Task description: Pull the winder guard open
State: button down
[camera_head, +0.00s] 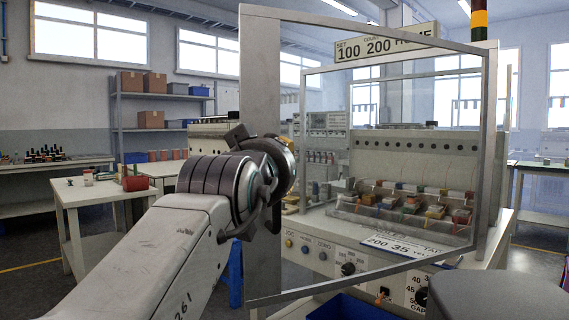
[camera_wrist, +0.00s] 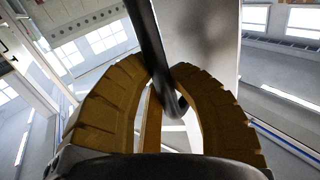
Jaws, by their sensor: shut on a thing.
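The winder guard (camera_head: 262,80) is a clear panel in a metal frame, with a wide upright on its near left side. It stands swung out at an angle from the winder (camera_head: 400,152), its right edge close to the machine. My gripper (camera_wrist: 165,78) has its two yellow-brown fingers closed around a dark bar handle (camera_wrist: 148,35) beside a pale metal upright (camera_wrist: 203,40). In the head view my wrist is against the left upright of the guard, and it hides the fingers and the handle.
A small white table (camera_head: 85,195) with a red spool stands at left, and shelves with boxes (camera_head: 165,110) are behind. Control knobs (camera_head: 348,268) line the winder's front. A blue bin (camera_head: 350,308) sits low below. A dark rounded object (camera_head: 490,295) is at lower right.

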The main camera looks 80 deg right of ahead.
jog(key=shift+a, duration=0.15)
jog(key=c, duration=1)
grip_release()
jog(key=shift+w, duration=0.15)
jog(key=shift+a, duration=0.1)
jog(key=a, duration=1.2)
jog(key=shift+w, duration=0.3)
jog(key=shift+c, duration=0.2)
